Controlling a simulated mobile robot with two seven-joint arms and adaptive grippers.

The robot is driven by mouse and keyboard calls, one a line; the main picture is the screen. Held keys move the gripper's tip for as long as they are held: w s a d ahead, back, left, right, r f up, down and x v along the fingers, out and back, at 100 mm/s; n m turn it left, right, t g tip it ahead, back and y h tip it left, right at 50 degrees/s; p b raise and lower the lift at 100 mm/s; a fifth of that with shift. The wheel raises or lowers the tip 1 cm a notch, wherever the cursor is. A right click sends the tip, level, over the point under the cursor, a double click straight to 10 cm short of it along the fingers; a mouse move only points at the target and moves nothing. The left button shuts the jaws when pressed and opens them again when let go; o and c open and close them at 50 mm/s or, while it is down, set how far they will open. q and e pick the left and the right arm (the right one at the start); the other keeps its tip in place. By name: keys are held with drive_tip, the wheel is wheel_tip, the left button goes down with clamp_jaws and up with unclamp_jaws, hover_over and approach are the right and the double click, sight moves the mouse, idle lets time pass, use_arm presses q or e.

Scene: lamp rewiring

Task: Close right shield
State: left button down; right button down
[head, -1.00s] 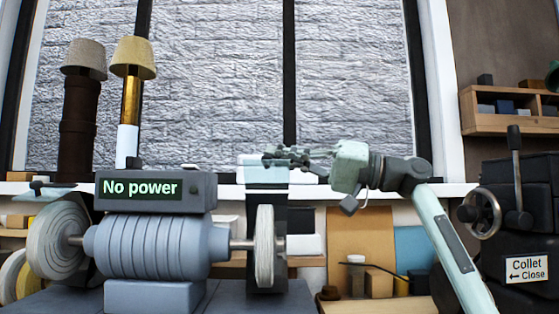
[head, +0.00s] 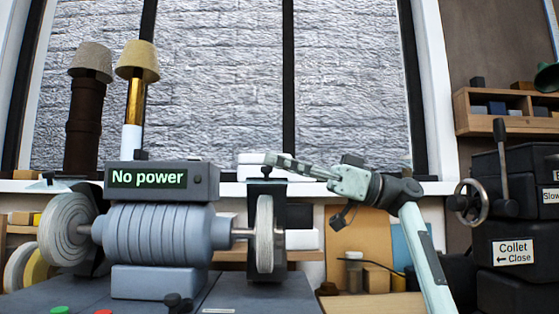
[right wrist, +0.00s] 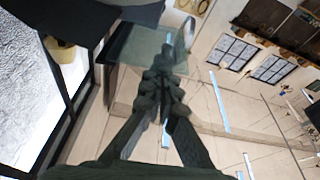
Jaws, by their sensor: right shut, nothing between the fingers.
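The bench grinder (head: 158,235) stands at left with a grey wheel at each end. The right wheel (head: 265,233) has a dark upright guard (head: 282,262) behind it. The right shield, a clear greenish panel, shows in the right wrist view (right wrist: 130,48), just beyond my fingertips. In the head view it is hard to make out, at most a thin pale strip above the right wheel. My right gripper (head: 272,159) is shut and empty, reaching in from the right above the guard. Whether it touches the shield I cannot tell. My left gripper is not in view.
A "No power" display (head: 147,178) sits on the grinder, close to the left of my fingertips. Two lamps (head: 137,75) stand behind at left. A black machine with a "Collet Close" label (head: 514,252) is at right. The window is behind.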

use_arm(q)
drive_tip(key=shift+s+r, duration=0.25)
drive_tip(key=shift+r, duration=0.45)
use_arm(e)
drive_tip(key=shift+s+f+n+g, duration=0.1)
drive_tip(key=shift+f+n+g, duration=0.2)
drive_tip(key=shift+n, duration=0.4)
drive_tip(key=shift+s+f+n+g, duration=0.1)
drive_tip(key=shift+f+n+g, duration=0.15)
drive_tip(key=shift+n, duration=0.45)
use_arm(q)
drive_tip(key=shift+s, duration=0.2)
use_arm(e)
drive_tip(key=shift+f, duration=0.1)
wheel_tip(320, 180, up, 10)
